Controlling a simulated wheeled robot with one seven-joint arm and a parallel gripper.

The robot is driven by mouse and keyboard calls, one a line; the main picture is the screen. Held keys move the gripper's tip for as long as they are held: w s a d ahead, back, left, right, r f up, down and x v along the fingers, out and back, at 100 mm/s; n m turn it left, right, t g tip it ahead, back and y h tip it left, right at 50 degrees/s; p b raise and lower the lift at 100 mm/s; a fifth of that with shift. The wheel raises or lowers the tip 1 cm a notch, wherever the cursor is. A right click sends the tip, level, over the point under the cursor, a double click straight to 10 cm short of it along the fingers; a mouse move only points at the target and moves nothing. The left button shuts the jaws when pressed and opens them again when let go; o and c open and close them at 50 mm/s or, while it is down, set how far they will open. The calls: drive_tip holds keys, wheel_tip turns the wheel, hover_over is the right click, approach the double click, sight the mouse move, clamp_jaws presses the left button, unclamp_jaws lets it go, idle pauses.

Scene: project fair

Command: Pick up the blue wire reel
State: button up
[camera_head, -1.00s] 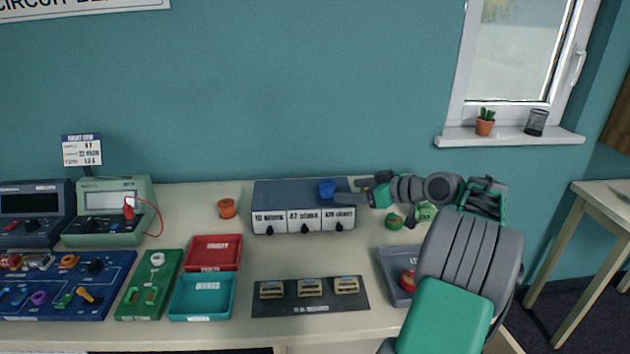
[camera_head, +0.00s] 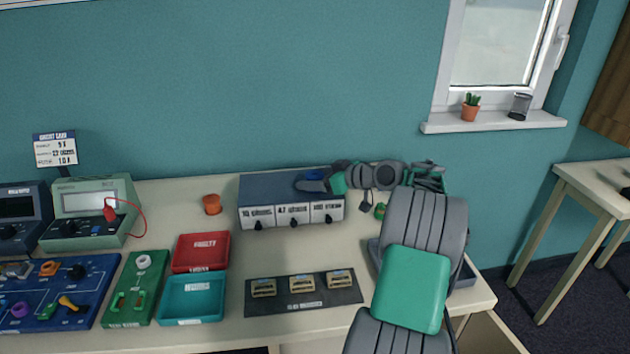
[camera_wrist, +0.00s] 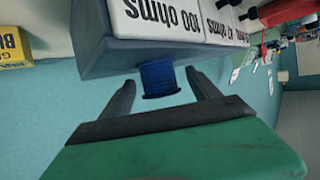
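The blue wire reel (camera_wrist: 158,76) stands on top of the blue-grey drawer cabinet with labelled white drawers (camera_wrist: 105,45). In the wrist view it sits ahead of and between the two fingers of my gripper (camera_wrist: 163,92), which are open, with a gap visible on either side. In the head view my gripper (camera_head: 314,184) is over the cabinet's top right part (camera_head: 262,186). The reel (camera_head: 316,176) is partly hidden there behind the fingers. Whether a finger touches it cannot be told.
Left of the cabinet stands an orange reel (camera_head: 212,204). In front lie a red tray (camera_head: 202,250), a teal tray (camera_head: 192,298) and a dark board with several parts (camera_head: 305,304). A grey tray (camera_head: 463,274) is partly behind my arm. Bare tabletop lies before the cabinet.

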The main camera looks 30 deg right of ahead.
drive_tip(key=c, duration=1.3)
drive_tip(key=shift+c, duration=0.7)
drive_tip(key=shift+r, duration=0.15)
